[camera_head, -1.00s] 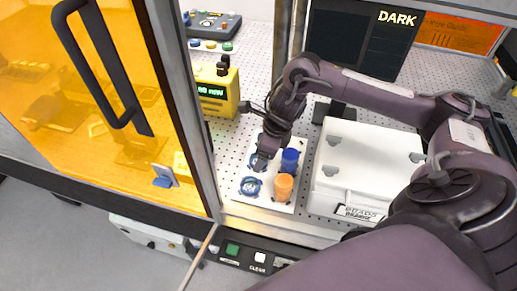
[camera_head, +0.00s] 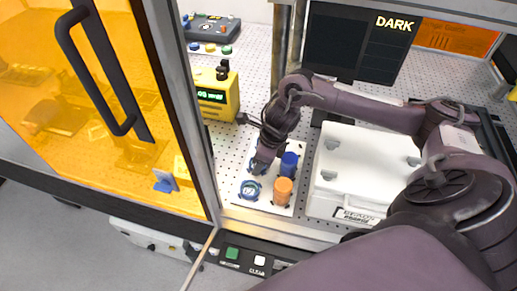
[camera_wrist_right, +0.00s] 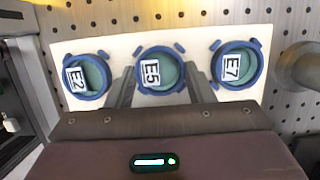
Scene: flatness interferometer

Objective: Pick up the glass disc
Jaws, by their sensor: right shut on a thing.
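My right gripper (camera_head: 262,162) reaches down to a white board (camera_head: 228,197) on the perforated bench. In the right wrist view, three teal glass discs in blue rings sit in a row: E2 (camera_wrist_right: 96,72) at left, E5 (camera_wrist_right: 172,76) in the middle, E7 (camera_wrist_right: 246,68) at right. The right gripper's fingers (camera_wrist_right: 160,88) stand on either side of E5, shut on it. E5 appears still at the board, level with the others; any lift cannot be told. One ringed disc (camera_head: 249,190) shows clear of the gripper in the head view. My left gripper is out of view.
A blue cylinder (camera_head: 289,164) and an orange cylinder (camera_head: 283,190) stand close right of the gripper. A white case (camera_head: 365,165) is further right. A yellow meter (camera_head: 220,97) stands behind. An orange door panel (camera_head: 90,120) with a black handle stands at left.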

